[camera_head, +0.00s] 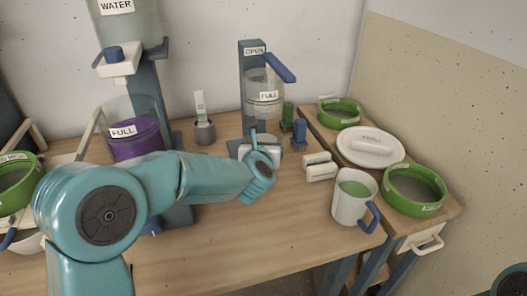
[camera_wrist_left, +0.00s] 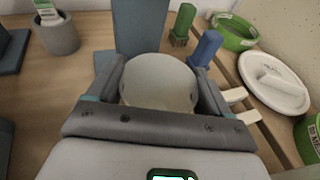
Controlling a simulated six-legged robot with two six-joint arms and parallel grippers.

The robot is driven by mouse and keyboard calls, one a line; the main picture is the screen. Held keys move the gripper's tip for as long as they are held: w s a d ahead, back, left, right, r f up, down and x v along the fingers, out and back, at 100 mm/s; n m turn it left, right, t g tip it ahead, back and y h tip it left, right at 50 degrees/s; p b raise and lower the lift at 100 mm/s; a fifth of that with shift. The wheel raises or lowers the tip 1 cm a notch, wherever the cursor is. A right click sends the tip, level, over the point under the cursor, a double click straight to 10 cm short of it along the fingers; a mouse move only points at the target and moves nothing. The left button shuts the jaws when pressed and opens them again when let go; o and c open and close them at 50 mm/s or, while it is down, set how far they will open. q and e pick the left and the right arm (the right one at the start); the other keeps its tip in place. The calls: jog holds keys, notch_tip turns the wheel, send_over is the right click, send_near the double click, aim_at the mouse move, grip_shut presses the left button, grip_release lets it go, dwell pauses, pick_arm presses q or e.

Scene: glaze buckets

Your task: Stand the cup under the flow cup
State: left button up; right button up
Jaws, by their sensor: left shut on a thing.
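My left gripper (camera_head: 262,158) is low in front of this stand, below the flow cup. In the left wrist view my left gripper (camera_wrist_left: 160,100) is shut on a pale, rounded cup (camera_wrist_left: 160,80), with a finger on each side. The stand's column (camera_wrist_left: 138,27) rises just beyond the cup there. In the head view my wrist mostly hides the cup; whether it touches the base is unclear. My right gripper is out of view.
A white mug of green liquid (camera_head: 352,200) stands at the table's right front. Green tubs (camera_head: 415,190), a white lid (camera_head: 370,147), white blocks (camera_head: 320,167) and small green and blue brushes (camera_head: 299,132) are to the right. A purple bucket (camera_head: 135,140) is left. The front centre table is clear.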

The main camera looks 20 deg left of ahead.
pick_arm(q)
notch_tip(320, 180, down, 3)
jog(key=shift+f, duration=0.2)
jog(key=shift+s, duration=0.1)
jog(key=shift+f+b, duration=0.25)
jog(key=shift+b, duration=0.15)
jog(key=o, duration=1)
jog(key=shift+r, duration=0.1)
jog(key=shift+r, duration=0.1)
jog(key=shift+r+p, duration=0.2)
jog(key=shift+p, duration=0.25)
jog(key=b+v, duration=0.1)
jog(key=v, duration=1.1)
jog(key=shift+f, duration=0.2)
